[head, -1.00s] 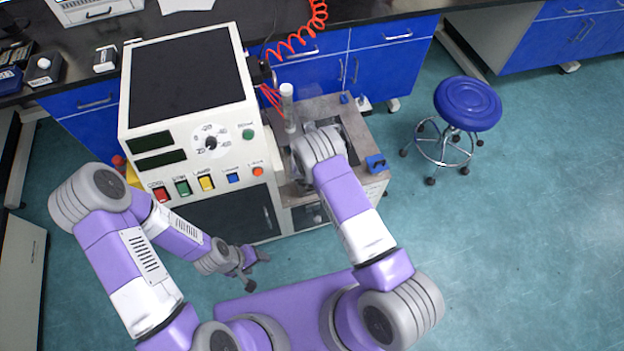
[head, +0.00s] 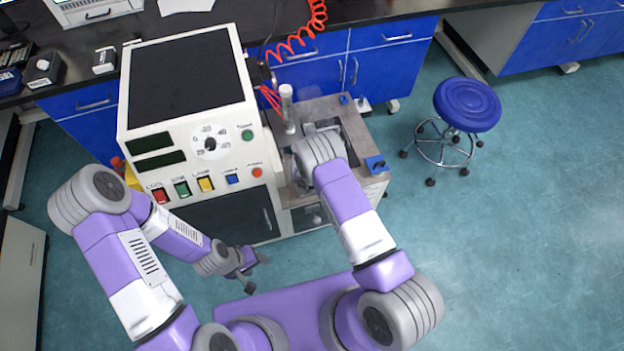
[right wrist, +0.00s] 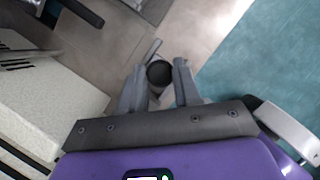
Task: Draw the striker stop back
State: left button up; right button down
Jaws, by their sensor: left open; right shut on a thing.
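The rheometer (head: 186,80) is a white cabinet with a dark top, and a metal bench (head: 318,108) stands at its right side. In the right wrist view, my right gripper (right wrist: 158,82) is shut on a dark round-ended knob (right wrist: 159,73), which looks like the striker stop. The fingers sit on either side of it, above the grey metal surface. In the head view the right gripper and the knob are hidden under my right wrist. My left gripper (head: 257,272) is open and empty, low in front of the cabinet.
Blue blocks (head: 375,164) sit at the bench's right corners. A red coiled hose (head: 318,15) hangs behind. A blue stool (head: 467,102) stands to the right, with free floor around it.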

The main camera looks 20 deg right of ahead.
jog(key=shift+d+b, duration=0.5)
jog(key=shift+b, duration=0.1)
jog(key=c, duration=0.8)
grip_release()
jog(key=shift+d, duration=0.1)
jog(key=p+v, duration=0.2)
jog(key=v, duration=0.5)
jog(key=shift+s+r, duration=0.1)
jog(key=shift+r, duration=0.2)
